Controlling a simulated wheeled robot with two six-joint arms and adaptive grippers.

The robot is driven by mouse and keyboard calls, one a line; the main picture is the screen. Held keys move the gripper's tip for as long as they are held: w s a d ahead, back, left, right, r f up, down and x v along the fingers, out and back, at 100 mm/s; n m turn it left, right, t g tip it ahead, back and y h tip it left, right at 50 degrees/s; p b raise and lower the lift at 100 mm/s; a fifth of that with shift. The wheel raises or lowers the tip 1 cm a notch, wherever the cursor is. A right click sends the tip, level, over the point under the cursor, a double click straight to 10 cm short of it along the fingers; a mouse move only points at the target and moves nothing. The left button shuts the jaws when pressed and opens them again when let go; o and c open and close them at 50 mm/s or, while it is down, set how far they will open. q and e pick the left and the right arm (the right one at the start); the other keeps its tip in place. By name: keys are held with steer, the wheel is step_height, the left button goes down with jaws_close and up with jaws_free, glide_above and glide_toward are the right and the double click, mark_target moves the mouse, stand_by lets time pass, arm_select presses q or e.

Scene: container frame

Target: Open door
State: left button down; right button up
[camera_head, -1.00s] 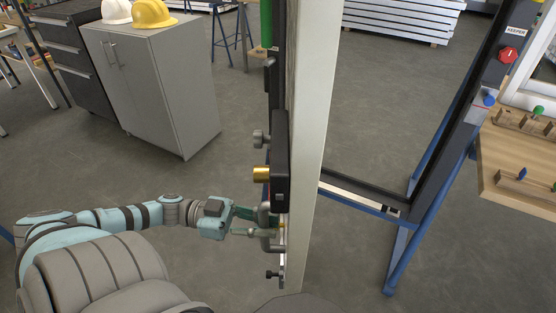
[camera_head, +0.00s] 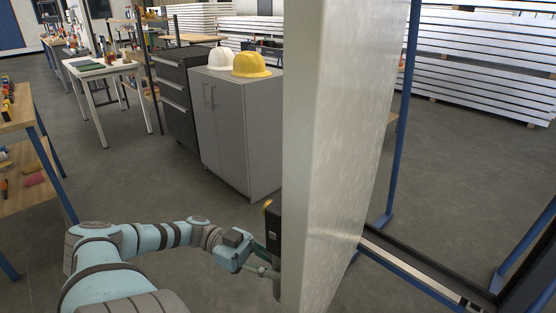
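The door (camera_head: 345,150) is a thick pale panel standing upright in the middle of the view, swung out of its frame. The dark door frame (camera_head: 425,270) is at the lower right, with open floor visible through it. A black lock case with a brass cylinder (camera_head: 268,207) shows at the door's left side, mostly hidden by the door's edge. My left gripper (camera_head: 268,266) reaches in from the left to the lower part of this hardware. Its fingertips and the handle are largely hidden, so its grip is unclear. My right gripper is out of view.
A grey cabinet (camera_head: 238,130) with a white helmet (camera_head: 222,57) and a yellow helmet (camera_head: 251,64) stands behind, left of the door. Workbenches (camera_head: 100,72) line the left. Blue frame legs (camera_head: 402,120) stand at the right. Floor left of the door is clear.

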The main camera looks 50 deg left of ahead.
arm_select(q)
steer(key=shift+w+r, duration=0.1)
steer(key=c, duration=1.5)
jaws_free()
steer(key=shift+d, duration=0.1)
steer(key=v, duration=1.2)
